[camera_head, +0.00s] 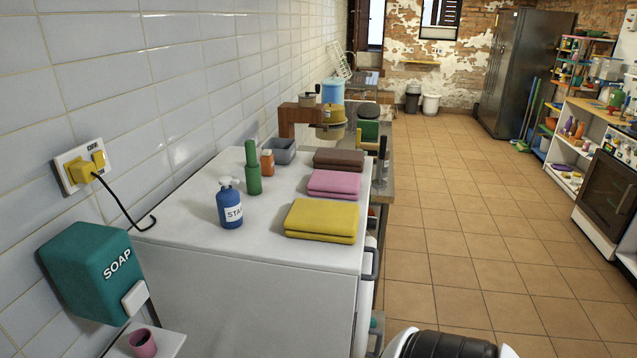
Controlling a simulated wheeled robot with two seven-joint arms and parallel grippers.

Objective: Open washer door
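A white washer-like appliance (262,298) stands on the left against the tiled wall. Its front faces right toward the aisle and shows only as a thin, steeply foreshortened strip. A dark handle (373,263) sticks out from that front edge. The door itself is hardly visible from this angle, and I cannot tell whether it is open or shut. Neither of my grippers is in view.
On the washer top lie yellow (321,220), pink (334,184) and brown (339,159) folded towels, with a blue bottle (230,205) and green bottle (252,170). A teal soap dispenser (88,262) hangs left.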

